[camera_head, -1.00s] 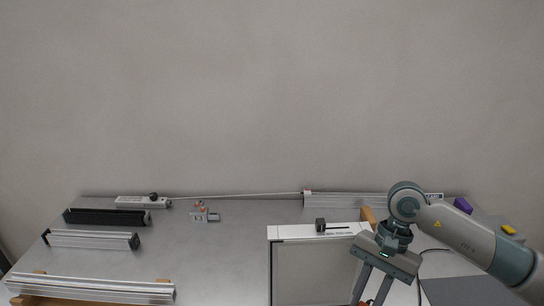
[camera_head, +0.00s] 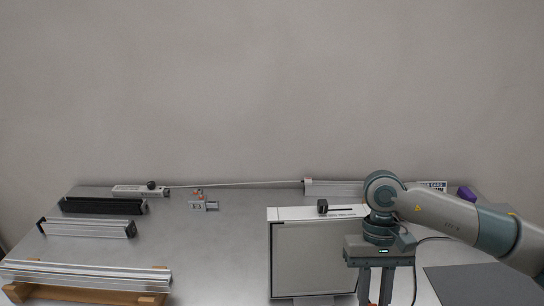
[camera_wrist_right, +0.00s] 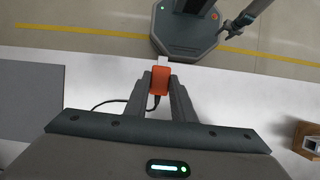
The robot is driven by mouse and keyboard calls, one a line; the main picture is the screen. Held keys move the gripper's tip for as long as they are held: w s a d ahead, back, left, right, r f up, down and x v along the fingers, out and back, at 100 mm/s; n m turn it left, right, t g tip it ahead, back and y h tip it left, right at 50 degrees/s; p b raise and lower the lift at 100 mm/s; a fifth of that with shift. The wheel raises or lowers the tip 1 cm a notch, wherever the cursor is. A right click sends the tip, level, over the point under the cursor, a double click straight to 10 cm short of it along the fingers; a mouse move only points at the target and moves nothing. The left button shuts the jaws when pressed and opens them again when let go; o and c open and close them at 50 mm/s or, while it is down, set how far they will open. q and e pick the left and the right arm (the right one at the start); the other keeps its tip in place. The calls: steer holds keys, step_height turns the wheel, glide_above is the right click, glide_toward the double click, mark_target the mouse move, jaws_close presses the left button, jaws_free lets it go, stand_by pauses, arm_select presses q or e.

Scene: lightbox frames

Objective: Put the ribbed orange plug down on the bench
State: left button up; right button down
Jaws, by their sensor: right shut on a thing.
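The ribbed orange plug (camera_wrist_right: 160,81) is between the fingers of my right gripper (camera_wrist_right: 160,88) in the right wrist view. A pale end sticks out past the fingertips. My right gripper (camera_head: 375,288) is shut on it, pointing down near the front of the bench (camera_head: 215,250), to the right of the framed panel. In the head view the fingertips run to the bottom edge, and the plug is mostly cut off. I cannot tell whether the plug touches the bench. A small dark gripper (camera_wrist_right: 230,28), likely my left, shows near my base in the wrist view; its jaws are unclear.
A white-framed panel (camera_head: 312,213) stands just left of my right gripper. A grey mat (camera_head: 482,285) lies to the right, with a dark cable (camera_wrist_right: 107,102) near the gripper. Metal rails (camera_head: 85,275) on wooden blocks lie at left. The middle-left bench is clear.

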arm_select(q)
steer(key=shift+s+f, duration=0.25)
steer(key=shift+s, duration=0.15)
